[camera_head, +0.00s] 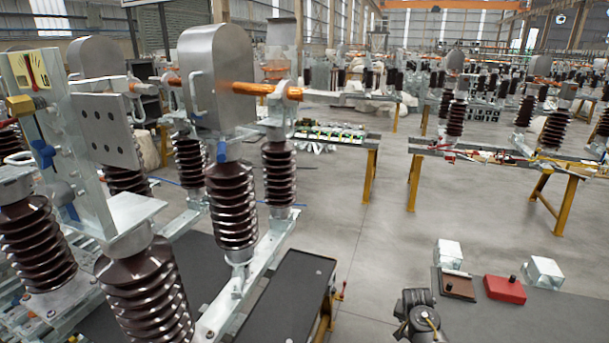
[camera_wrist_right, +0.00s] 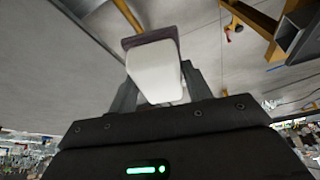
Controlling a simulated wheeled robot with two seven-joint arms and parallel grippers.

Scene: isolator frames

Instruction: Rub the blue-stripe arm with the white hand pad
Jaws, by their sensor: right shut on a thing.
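My right gripper (camera_wrist_right: 158,88) is shut on the white hand pad (camera_wrist_right: 155,72), a white block with a dark purple-brown layer along its far edge. The pad is held clear above the grey floor. In the head view a dark part of my right arm shows at the lower right; the pad is not visible there. An isolator with brown ribbed insulators (camera_head: 232,205) stands at the left, apart from my arm. Blue parts (camera_head: 43,153) show on its left plate, and a small blue mark (camera_head: 221,152) under its rounded metal housing (camera_head: 217,75). I cannot tell which part is the blue-stripe arm.
A grey table (camera_head: 570,318) at the lower right holds a red block (camera_head: 505,290), a brown block (camera_head: 458,288) and two whitish metal blocks (camera_head: 448,254). A dark bench top (camera_head: 285,305) stands by the isolator. Open floor (camera_head: 385,255) lies between. Orange-legged benches stand farther back.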

